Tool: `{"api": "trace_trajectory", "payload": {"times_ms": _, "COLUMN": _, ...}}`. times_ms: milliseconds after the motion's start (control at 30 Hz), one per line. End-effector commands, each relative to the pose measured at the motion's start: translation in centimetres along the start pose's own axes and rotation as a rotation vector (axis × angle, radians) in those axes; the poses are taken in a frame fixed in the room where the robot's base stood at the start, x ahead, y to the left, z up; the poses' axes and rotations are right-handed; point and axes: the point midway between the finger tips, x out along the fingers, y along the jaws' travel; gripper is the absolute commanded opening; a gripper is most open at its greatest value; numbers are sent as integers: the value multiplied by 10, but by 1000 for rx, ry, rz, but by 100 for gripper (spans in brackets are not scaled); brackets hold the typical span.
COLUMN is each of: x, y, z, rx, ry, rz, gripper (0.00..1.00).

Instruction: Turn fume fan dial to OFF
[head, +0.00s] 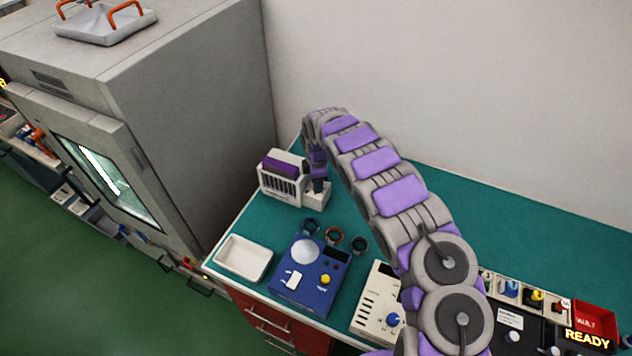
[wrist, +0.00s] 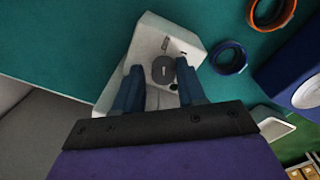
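The fume fan dial (wrist: 163,69) appears as a dark round knob with a small pale mark on the face of a white box (wrist: 150,35). In the head view this box (head: 318,198) is partly hidden behind my gripper (head: 318,184), on the green bench. In the wrist view my gripper (wrist: 161,76) has its two dark blue fingers apart, one on each side of the dial. A gap shows around the dial, and I cannot tell whether either finger touches it. The setting text is too small to read.
A vented unit with a purple top (head: 283,178) stands left of the box. Rings (head: 333,234), a white tray (head: 244,258), a blue device (head: 310,277) and a cream dial panel (head: 378,303) lie nearer. The bench's back right is clear.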

Motion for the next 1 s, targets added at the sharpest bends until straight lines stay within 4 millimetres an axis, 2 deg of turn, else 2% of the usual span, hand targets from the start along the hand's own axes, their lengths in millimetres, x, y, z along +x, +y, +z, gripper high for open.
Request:
{"api": "trace_trajectory", "payload": {"times_ms": 33, "x": 0, "y": 0, "z": 0, "rx": 0, "ry": 0, "rz": -1, "gripper": 45}}
{"api": "trace_trajectory", "payload": {"times_ms": 133, "x": 0, "y": -2, "z": -1, "rx": 0, "ry": 0, "rz": -3, "gripper": 54}}
{"api": "trace_trajectory", "payload": {"times_ms": 467, "x": -4, "y": -2, "z": -2, "rx": 0, "ry": -1, "rz": -4, "gripper": 54}}
{"api": "trace_trajectory", "payload": {"times_ms": 667, "x": -35, "y": -2, "z": -2, "rx": 0, "ry": -2, "rz": -5, "gripper": 54}}
{"api": "trace_trajectory", "payload": {"times_ms": 1000, "x": -112, "y": 1, "z": -2, "rx": 0, "ry": 0, "rz": 0, "gripper": 54}}
